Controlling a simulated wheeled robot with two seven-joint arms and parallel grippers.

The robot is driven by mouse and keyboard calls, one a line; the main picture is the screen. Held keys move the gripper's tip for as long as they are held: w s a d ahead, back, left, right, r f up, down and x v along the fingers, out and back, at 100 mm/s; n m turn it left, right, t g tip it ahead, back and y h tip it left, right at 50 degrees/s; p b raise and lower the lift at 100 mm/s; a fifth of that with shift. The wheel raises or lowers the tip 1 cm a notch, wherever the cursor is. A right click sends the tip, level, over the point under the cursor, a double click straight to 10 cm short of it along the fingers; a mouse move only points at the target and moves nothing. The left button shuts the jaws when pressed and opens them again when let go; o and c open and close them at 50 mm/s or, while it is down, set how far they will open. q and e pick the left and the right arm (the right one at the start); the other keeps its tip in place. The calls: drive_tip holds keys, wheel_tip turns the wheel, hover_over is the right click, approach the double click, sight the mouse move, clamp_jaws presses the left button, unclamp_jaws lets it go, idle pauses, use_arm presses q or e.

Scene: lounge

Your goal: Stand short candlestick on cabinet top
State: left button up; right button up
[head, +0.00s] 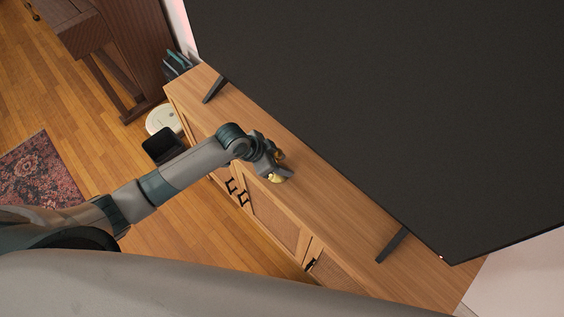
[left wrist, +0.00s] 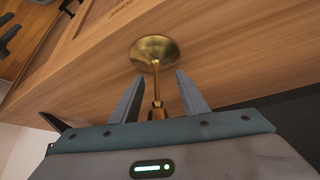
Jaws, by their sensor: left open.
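The short candlestick is brass-coloured, with a round flat base (left wrist: 154,50) and a thin stem. In the left wrist view its base appears to rest on the wooden cabinet top (left wrist: 225,60). In the head view only small gold parts of the candlestick (head: 276,178) show beside my gripper, over the cabinet top (head: 330,205). My left gripper (head: 284,171) is open. Its two fingers (left wrist: 156,88) stand on either side of the stem, with a visible gap. The candlestick's upper end is partly hidden by the gripper body. My right gripper is not in view.
A large dark television (head: 400,90) stands on the cabinet on two feet, close behind my gripper. Its feet (head: 391,244) reach onto the cabinet top. The front strip of wood to the right of my gripper is clear. A round white device (head: 162,118) lies on the floor.

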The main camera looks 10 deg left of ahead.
use_arm(q)
drive_tip(key=shift+r, duration=0.1)
drive_tip(key=shift+b+v, duration=0.3)
drive_tip(key=shift+v, duration=0.5)
drive_tip(key=b+v, duration=0.2)
drive_tip(key=v, duration=0.8)
drive_tip(key=shift+a+r, duration=0.1)
drive_tip(key=shift+a, duration=0.1)
